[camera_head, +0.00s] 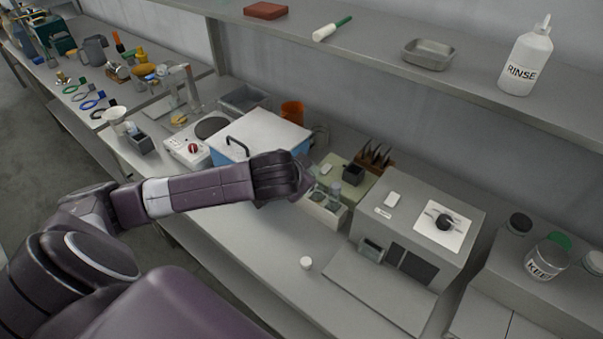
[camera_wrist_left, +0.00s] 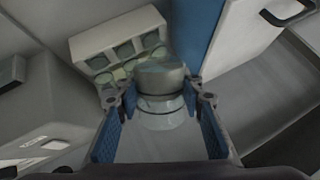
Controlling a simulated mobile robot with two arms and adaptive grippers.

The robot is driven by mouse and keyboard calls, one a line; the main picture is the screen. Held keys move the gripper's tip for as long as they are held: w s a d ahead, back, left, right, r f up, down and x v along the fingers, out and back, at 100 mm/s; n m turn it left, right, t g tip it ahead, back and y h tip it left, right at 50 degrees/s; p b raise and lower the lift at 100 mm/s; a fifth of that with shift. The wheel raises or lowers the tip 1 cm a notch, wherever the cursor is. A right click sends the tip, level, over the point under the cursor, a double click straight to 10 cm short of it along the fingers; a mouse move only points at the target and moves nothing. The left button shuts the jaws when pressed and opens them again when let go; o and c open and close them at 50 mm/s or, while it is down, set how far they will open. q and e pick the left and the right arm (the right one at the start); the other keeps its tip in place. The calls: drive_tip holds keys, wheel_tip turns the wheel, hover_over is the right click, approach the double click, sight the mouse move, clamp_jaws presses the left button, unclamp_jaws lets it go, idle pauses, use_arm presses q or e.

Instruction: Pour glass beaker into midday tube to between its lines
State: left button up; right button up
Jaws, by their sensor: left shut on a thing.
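My left gripper (camera_head: 303,182) is at the end of my arm, beside the pale rack (camera_head: 322,214), its fingers mostly hidden. In the left wrist view, my left gripper (camera_wrist_left: 158,98) is shut on a clear glass beaker (camera_wrist_left: 160,78), held between its blue-padded fingers. Its contents are not clear to me. The rack (camera_wrist_left: 108,32) shows just beyond the beaker, with several openings and glassy round forms at its front. Greenish glass tubes (camera_head: 335,190) show at the rack in the head view. No label tells which is the midday tube. My right gripper is out of view.
A white-lidded blue box (camera_head: 262,135) stands left of the gripper, and a grey machine (camera_head: 415,225) right of the rack. A small white cap (camera_head: 306,263) lies in front on mostly clear bench. A shelf with a rinse bottle (camera_head: 526,60) runs above.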

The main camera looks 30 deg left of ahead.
use_arm(q)
drive_tip(key=shift+g+p, duration=0.4)
drive_tip(key=shift+p, duration=0.2)
idle(0.4)
drive_tip(key=shift+f+m+g+y+p, duration=0.1)
drive_tip(key=shift+m+g+y+p, duration=0.7)
drive_tip(key=shift+p, duration=2.45)
idle(2.2)
drive_tip(key=shift+w+n, duration=0.15)
drive_tip(key=shift+n, duration=0.15)
